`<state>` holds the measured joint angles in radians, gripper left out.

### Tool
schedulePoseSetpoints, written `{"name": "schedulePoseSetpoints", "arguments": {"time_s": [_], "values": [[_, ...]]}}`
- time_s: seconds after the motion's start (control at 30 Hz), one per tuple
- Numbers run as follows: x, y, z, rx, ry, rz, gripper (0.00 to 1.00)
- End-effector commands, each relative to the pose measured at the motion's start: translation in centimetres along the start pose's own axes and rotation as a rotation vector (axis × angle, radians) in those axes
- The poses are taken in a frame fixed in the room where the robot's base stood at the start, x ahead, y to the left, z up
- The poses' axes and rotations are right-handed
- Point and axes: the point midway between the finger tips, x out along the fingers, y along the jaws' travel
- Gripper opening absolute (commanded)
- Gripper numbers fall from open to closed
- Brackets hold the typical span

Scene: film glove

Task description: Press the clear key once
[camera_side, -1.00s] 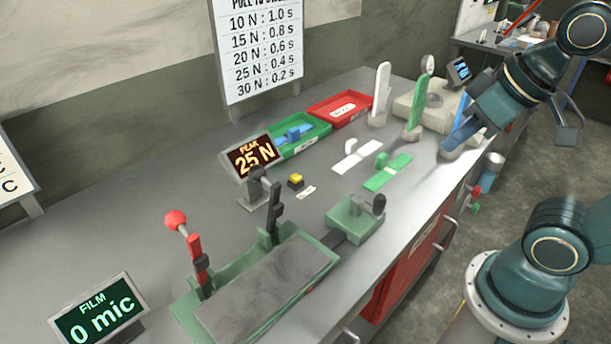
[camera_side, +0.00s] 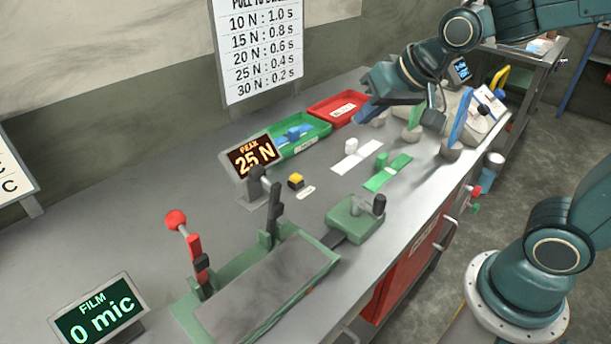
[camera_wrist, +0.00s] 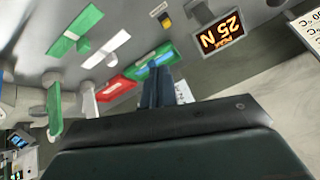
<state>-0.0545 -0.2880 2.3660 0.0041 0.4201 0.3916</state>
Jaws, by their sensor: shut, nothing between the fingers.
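A small yellow-topped key (camera_side: 296,181) on a dark base sits on the bench beside the peak display (camera_side: 254,155), which reads 25 N. A small white label (camera_side: 306,193) lies in front of the key; its text is too small to read. The key also shows at the top of the wrist view (camera_wrist: 165,20), with the display (camera_wrist: 221,35) beside it. My gripper (camera_side: 362,116) is shut and empty, in the air toward the back of the bench, well apart from the key. Its fingers also show in the wrist view (camera_wrist: 157,88).
A green tray (camera_side: 312,143) holding a blue piece and a red tray (camera_side: 340,106) stand at the back. White (camera_side: 357,157) and green (camera_side: 388,172) strips lie nearby. Upright glove forms stand at right. A green device with a red-knobbed lever (camera_side: 176,219) occupies the front.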

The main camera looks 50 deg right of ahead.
Motion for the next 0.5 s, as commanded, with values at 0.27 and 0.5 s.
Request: {"name": "schedulePoseSetpoints", "arguments": {"time_s": [0.27,0.5], "values": [[4.7,-1.8,-2.4,0.119,0.038,-0.031,0.0],[8.8,-3.3,-4.0,0.225,0.071,-0.064,0.0]]}}
